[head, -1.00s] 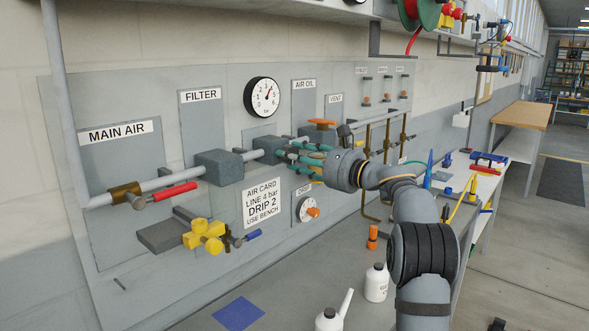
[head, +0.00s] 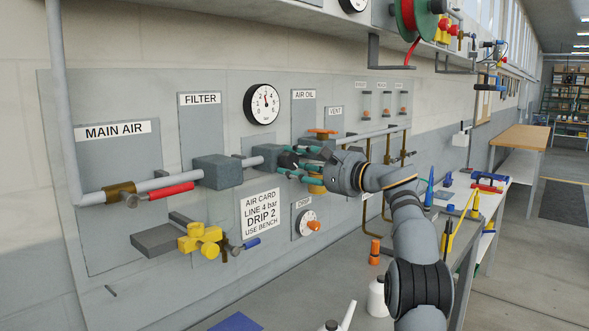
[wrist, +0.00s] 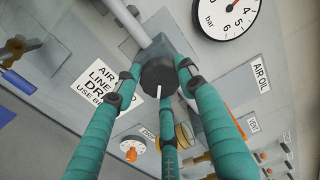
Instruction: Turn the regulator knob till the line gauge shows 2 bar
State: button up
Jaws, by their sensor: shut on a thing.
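The dark regulator knob (wrist: 158,74), with a white mark on its face, sits on a grey block on the pipe. My gripper (head: 294,161) has teal fingers closed around the knob; the wrist view shows the fingers (wrist: 157,84) on its sides. The line gauge (head: 261,104) is a white dial in a black rim above the pipe. Its needle points nearly straight up, between 2 and 4. In the wrist view the gauge (wrist: 226,15) is cut off at the top.
Below the knob is the drip dial (head: 307,222) with an orange knob. To the left are a red lever (head: 171,190) and a yellow handwheel (head: 200,240). A white bottle (head: 377,296) stands on the bench.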

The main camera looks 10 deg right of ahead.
jog(key=n, duration=0.2)
jog(key=n+b, duration=0.1)
jog(key=n, duration=0.2)
jog(key=shift+d+r, duration=0.2)
jog(key=shift+n, duration=0.3)
jog(key=shift+r, duration=0.2)
jog(key=o, duration=1.2)
jog(key=shift+f, duration=0.2)
jog(key=shift+c, duration=0.2)
jog(key=shift+a+f, duration=0.1)
jog(key=v, duration=1.2)
